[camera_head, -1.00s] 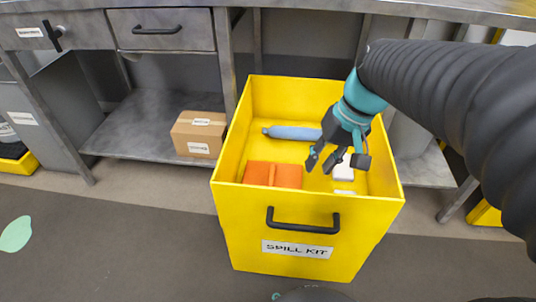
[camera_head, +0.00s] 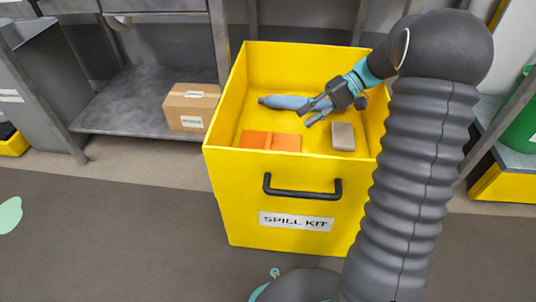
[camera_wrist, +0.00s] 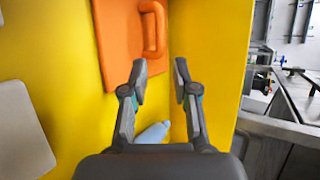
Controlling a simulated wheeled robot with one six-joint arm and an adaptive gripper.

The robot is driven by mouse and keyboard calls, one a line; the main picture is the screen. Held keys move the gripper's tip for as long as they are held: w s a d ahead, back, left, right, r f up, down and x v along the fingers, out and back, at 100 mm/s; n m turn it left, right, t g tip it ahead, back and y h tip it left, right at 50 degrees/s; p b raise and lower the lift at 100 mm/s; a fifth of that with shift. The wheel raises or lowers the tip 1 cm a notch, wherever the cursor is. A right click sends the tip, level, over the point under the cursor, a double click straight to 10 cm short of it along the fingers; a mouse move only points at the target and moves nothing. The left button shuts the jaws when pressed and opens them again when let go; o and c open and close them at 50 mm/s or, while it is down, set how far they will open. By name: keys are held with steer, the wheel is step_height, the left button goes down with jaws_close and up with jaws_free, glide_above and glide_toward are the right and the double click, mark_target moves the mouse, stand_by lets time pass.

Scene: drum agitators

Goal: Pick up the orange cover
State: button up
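The orange cover (camera_head: 270,140) lies flat inside the yellow spill kit bin (camera_head: 300,172), near its front left corner. In the wrist view the orange cover (camera_wrist: 124,42) shows at the top, with a raised handle on its right side. My gripper (camera_head: 310,112) is inside or just above the bin, to the upper right of the cover and apart from it. In the wrist view my gripper (camera_wrist: 158,72) has its two fingers spread with nothing between them. The cover's lower front part is hidden by the bin's front wall in the head view.
A blue bottle-like item (camera_head: 282,101) lies behind the cover; its end shows in the wrist view (camera_wrist: 153,133). A grey block (camera_head: 342,136) lies to the right in the bin. A cardboard box (camera_head: 190,106) sits on the shelf left of the bin. The bin walls are tall.

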mark_target(269, 140)
steer(key=b+x, duration=0.2)
steer(key=x, duration=1.1)
steer(key=shift+s+a+f, duration=0.1)
steer(key=shift+a, duration=0.05)
steer(key=shift+c, duration=0.3)
jaws_close()
